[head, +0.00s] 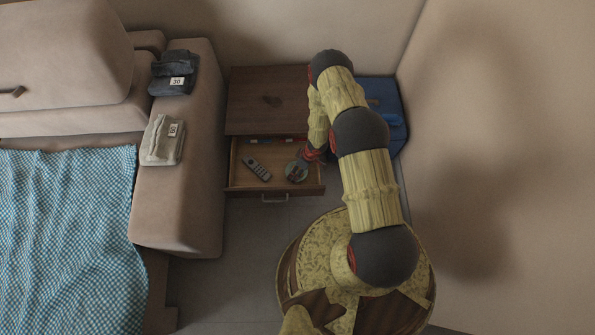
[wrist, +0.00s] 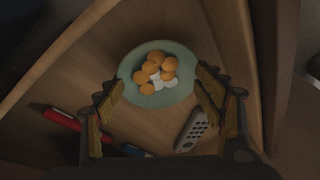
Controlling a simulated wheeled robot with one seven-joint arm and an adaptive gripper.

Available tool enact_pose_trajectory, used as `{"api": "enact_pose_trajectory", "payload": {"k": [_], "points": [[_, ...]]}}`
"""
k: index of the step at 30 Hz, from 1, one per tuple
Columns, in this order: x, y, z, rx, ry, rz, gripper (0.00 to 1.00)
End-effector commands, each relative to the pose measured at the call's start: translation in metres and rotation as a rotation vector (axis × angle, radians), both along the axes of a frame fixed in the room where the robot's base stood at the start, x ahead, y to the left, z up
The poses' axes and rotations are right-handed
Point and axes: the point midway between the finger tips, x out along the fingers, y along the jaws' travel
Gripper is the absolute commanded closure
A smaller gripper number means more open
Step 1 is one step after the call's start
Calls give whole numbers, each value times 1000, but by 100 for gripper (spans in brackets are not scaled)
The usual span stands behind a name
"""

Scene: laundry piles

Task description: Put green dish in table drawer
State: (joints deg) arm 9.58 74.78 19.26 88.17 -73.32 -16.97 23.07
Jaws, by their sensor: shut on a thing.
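The green dish (wrist: 178,96) holds several small orange and white round pieces. It shows between the two fingers of my gripper (wrist: 160,82) in the wrist view. In the head view the dish (head: 291,166) is small and partly covered by my gripper (head: 299,170), over the right side of the open table drawer (head: 232,172). My gripper is shut on the dish. I cannot tell whether the dish touches the drawer floor. The drawer is pulled out from the brown wooden table (head: 250,90).
A red pen-like item (wrist: 62,119) also lies inside. A blue box (head: 385,95) stands right of the table. A sofa arm (head: 190,200) stands close on the left.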

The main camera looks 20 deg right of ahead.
Motion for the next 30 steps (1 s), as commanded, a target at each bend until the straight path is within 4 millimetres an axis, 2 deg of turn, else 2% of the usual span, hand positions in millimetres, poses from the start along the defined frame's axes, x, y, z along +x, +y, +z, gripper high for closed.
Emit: {"api": "enact_pose_trajectory", "payload": {"k": [9, 10, 19, 30], "points": [[1, 0, -2, 0, -1, 0, 61], [1, 0, -2, 0, -1, 0, 31], [1, 0, -1, 0, -1, 0, 14], [1, 0, 1, 0, -1, 0, 13]]}}
